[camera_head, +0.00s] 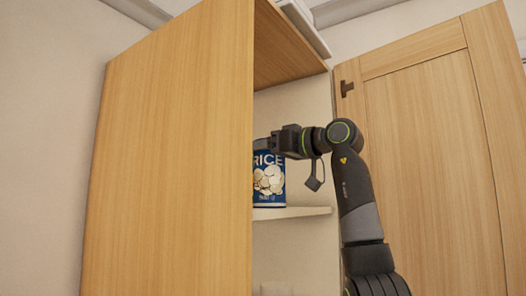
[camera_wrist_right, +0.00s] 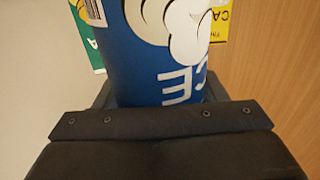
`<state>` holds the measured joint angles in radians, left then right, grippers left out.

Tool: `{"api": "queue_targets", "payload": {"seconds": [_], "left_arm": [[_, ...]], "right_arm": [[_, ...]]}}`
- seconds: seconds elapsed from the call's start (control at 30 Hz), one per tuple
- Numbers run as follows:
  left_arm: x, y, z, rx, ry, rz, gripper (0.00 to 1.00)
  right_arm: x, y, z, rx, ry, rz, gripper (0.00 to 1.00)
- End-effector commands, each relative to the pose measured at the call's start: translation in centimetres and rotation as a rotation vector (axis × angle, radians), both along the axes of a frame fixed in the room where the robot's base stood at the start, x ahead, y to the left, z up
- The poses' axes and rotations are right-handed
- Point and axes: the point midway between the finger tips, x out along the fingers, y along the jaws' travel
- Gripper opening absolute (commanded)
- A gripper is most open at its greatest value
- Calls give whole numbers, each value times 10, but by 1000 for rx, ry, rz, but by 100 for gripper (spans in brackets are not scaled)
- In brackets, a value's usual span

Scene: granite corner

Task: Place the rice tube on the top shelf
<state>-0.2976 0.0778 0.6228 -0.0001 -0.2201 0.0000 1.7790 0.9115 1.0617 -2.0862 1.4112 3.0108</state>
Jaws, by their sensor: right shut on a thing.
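The rice tube (camera_head: 268,188) is a blue can with "RICE" lettering and pale shapes on it, upright inside the wooden cabinet. My right gripper (camera_head: 263,144) reaches in from the right and is shut on the tube's upper part. The tube's bottom is level with the pale shelf (camera_head: 302,212); I cannot tell whether it touches. The cabinet's side panel hides the tube's left edge. In the right wrist view the tube (camera_wrist_right: 165,60) fills the jaws, its lettering upside down. My left gripper is not in view.
The cabinet side (camera_head: 175,150) stands close on the left, and the open door (camera_head: 430,160) is on the right behind my arm. The wrist view shows a green package (camera_wrist_right: 88,38) and a yellow package (camera_wrist_right: 219,26) beside the tube. A pale object (camera_head: 276,288) shows below the shelf.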

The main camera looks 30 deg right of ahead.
Motion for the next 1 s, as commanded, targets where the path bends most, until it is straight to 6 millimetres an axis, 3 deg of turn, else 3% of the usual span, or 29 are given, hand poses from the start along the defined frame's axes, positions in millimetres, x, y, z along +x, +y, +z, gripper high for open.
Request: {"api": "queue_targets", "payload": {"seconds": [0.17,0.2,0.33,0.73,1.0], "left_arm": [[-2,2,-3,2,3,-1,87],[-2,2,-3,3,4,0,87],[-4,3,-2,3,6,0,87],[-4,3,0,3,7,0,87],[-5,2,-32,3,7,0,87]], "right_arm": [[0,0,-2,0,-2,0,10],[0,0,-2,0,0,0,67],[0,0,-2,0,0,0,84],[-1,0,2,0,0,0,86],[-30,-12,-5,2,-4,0,86]]}}
